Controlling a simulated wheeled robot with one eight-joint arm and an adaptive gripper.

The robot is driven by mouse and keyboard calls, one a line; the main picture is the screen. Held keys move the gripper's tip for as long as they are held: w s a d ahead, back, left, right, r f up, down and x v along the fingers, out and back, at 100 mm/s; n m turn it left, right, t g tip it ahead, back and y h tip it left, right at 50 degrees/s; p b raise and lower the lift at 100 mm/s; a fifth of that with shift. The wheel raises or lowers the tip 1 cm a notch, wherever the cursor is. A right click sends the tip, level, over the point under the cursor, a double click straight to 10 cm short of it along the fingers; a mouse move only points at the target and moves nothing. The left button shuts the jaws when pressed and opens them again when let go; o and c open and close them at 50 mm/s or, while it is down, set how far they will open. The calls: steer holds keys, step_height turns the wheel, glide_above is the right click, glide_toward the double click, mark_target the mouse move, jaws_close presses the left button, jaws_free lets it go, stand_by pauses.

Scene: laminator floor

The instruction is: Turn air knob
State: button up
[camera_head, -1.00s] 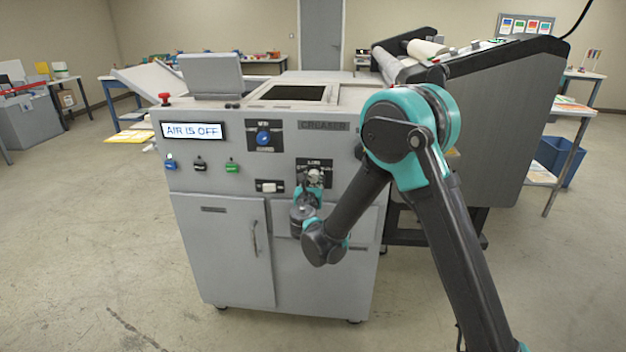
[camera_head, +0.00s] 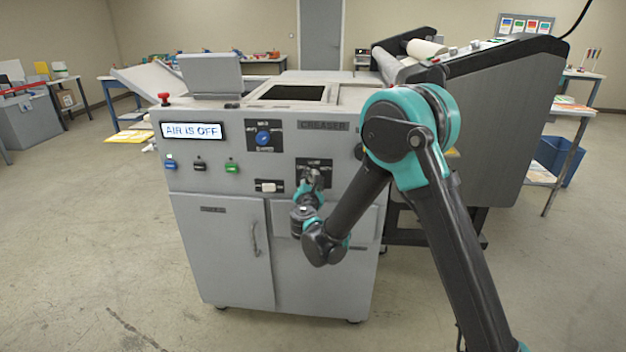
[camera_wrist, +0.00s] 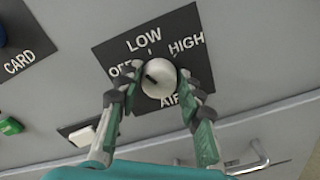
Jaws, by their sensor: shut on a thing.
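The air knob (camera_wrist: 158,78) is a round, pale knob on a black panel (camera_wrist: 186,18) marked OFF, LOW, HIGH and AIR. Its dark pointer mark lies on the left side, toward OFF. My gripper (camera_wrist: 157,82) is shut on the knob, one finger on each side. In the head view my gripper (camera_head: 312,182) is at the panel on the machine's front and mostly hides the knob. The display (camera_head: 191,131) reads AIR IS OFF.
A blue knob (camera_head: 263,137) sits on another black panel up and left. A white switch (camera_head: 269,186) is just left of my gripper. Blue, black and green (camera_head: 232,168) buttons lie farther left. A cabinet door handle (camera_head: 254,239) sticks out below.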

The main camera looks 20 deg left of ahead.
steer(key=m, duration=0.4)
steer(key=shift+d+m, duration=0.1)
steer(key=shift+m, duration=0.3)
stand_by(0.4)
steer(key=o, duration=1.1)
steer(key=shift+o, duration=0.2)
steer(key=shift+s, duration=0.1)
steer(key=v, duration=1.1)
steer(key=shift+s+d, duration=0.2)
steer(key=shift+s, duration=0.2)
